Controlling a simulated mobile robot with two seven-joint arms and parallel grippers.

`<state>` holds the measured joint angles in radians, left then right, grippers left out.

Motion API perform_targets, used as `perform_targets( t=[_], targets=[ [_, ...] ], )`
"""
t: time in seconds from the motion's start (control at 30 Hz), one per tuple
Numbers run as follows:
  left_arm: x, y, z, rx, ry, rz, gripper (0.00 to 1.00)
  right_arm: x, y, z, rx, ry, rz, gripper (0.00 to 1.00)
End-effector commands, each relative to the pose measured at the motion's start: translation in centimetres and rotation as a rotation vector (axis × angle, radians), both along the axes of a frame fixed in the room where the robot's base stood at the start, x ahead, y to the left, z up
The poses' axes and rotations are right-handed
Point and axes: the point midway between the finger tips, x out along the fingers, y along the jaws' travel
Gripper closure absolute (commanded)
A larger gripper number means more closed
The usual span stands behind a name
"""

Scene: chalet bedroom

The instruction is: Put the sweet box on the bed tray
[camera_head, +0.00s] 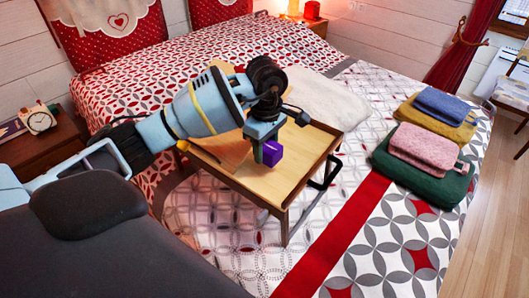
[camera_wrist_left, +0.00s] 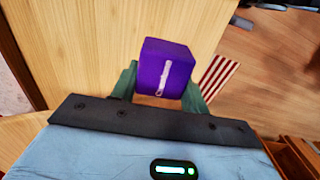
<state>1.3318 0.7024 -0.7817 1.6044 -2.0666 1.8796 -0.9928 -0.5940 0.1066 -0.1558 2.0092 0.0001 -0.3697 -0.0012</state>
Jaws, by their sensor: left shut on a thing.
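The sweet box is a small purple cube (camera_head: 271,153) with a pale mark on one face. It is held over the wooden bed tray (camera_head: 268,190), which stands on legs on the bed. My left gripper (camera_head: 260,148) reaches down from above, shut on the sweet box. In the left wrist view the sweet box (camera_wrist_left: 163,68) sits between the two greenish fingers (camera_wrist_left: 160,92). I cannot tell whether its underside touches the tray. My arm hides part of the tray's far left side. My right gripper is not in view.
The patterned bed (camera_head: 385,235) surrounds the tray. A nightstand (camera_head: 45,145) with a clock (camera_head: 40,120) stands at the left. The tray's front surface is bare.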

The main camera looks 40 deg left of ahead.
Motion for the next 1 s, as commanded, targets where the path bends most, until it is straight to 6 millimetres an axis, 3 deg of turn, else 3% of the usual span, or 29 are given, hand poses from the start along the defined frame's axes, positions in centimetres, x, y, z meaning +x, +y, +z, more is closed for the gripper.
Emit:
perform_targets(
  t=[0.4, 0.63, 1.0],
  targets=[
    [1.1, 1.2, -0.2, 0.000, 0.002, 0.001, 0.77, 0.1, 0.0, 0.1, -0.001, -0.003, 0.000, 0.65],
    [1.0, 1.0, -3.4, -0.002, 0.000, -0.001, 0.77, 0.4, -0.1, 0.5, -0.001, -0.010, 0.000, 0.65],
    [1.0, 1.1, -3.9, 0.000, 0.001, -0.001, 0.77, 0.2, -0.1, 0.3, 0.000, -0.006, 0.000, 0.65]
  ],
)
